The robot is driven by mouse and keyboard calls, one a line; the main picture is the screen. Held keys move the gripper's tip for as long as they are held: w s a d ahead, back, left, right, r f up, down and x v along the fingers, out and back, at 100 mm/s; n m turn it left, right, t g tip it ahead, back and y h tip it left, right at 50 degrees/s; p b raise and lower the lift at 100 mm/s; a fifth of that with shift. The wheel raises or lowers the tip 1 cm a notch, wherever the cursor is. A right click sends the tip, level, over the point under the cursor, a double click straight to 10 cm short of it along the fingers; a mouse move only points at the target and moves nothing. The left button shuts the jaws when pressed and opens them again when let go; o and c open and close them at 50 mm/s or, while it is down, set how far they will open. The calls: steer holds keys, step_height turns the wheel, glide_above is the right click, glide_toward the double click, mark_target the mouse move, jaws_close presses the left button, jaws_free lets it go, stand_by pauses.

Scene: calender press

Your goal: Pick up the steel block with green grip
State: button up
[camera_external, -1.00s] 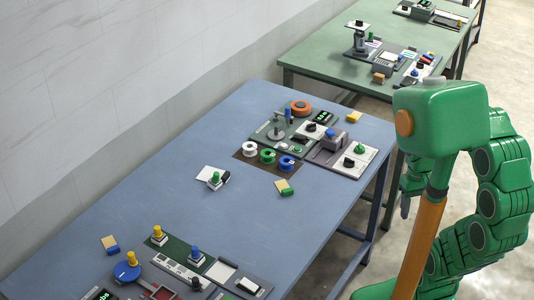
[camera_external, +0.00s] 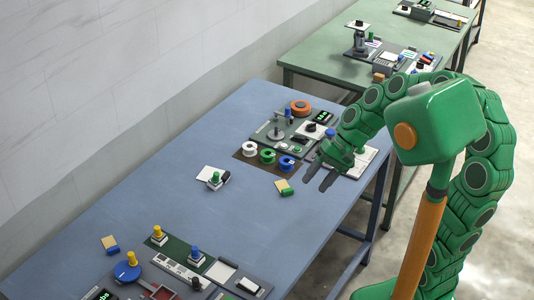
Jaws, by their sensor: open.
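The steel block with green grip (camera_external: 214,182) stands upright on the blue table (camera_external: 160,200), left of the table's middle. My gripper (camera_external: 318,181) is open and empty above the right part of the table. It is well to the right of the block, with its two dark fingers pointing down and left.
Press panels (camera_external: 275,132) stand behind. Blocks with yellow and blue grips are at front left.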

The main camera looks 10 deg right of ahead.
steer(key=w+a+r+m+y, duration=0.2)
steer(key=w+a+m+y, duration=0.15)
steer(key=w+a, duration=0.6)
steer(key=m+t+y, duration=0.2)
steer(key=m+t, duration=0.4)
steer(key=m, duration=0.9)
glide_above(211, 180)
steer(key=s+d, duration=0.2)
steer(key=d, duration=0.5)
steer(key=f, duration=2)
steer(key=shift+s+a+f, duration=0.1)
steer(key=shift+s+a, duration=0.05)
steer(key=shift+a, duration=0.1)
steer(key=shift+f+x, duration=0.15)
steer(key=shift+x, duration=1.75)
steer(key=shift+f+x, duration=0.15)
steer(key=shift+x, duration=1.75)
steer(key=shift+d, duration=0.15)
jaws_close()
